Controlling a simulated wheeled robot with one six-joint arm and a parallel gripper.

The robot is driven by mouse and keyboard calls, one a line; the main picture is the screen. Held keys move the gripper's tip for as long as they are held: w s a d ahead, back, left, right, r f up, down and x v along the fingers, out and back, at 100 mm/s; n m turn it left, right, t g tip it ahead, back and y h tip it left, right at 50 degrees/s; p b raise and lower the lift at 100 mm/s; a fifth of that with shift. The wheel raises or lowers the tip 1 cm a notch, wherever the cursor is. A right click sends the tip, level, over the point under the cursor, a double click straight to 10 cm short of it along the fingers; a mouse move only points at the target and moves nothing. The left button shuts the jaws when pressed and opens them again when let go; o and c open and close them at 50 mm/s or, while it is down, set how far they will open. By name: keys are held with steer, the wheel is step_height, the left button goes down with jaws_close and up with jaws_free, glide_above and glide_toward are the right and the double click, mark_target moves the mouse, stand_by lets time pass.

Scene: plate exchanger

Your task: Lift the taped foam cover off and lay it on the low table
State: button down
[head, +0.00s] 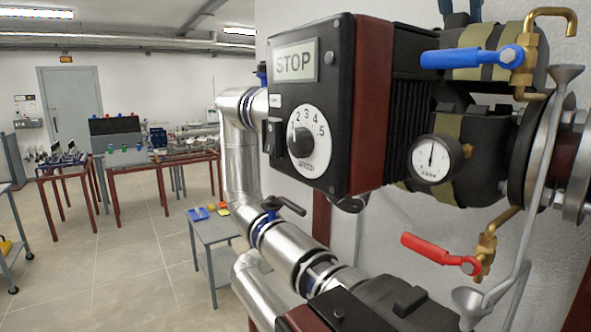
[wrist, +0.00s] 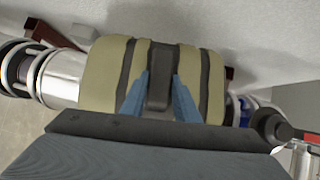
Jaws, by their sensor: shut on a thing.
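The foam cover shows close in the wrist view (wrist: 101,80) as a tan curved piece with dark tape bands. My gripper (wrist: 160,77) is shut on a dark strip or tab at its middle, with one blue finger on each side. In the head view, the banded cover (head: 496,68) is at the upper right, partly hidden by the blue valve handle. Two dark blue finger tips stand above it at the top edge. I cannot tell whether the cover still touches the body below. The low grey table (head: 216,236) stands on the floor left of centre.
Small blue, yellow and red things (head: 210,211) lie on the low table. A STOP-labelled box (head: 310,100), blue (head: 465,58) and red (head: 435,252) valve handles, a gauge (head: 437,158) and a grey funnel pipe (head: 540,170) crowd the cover.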

steer(key=shift+f, duration=1.35)
steer(key=shift+r, duration=0.1)
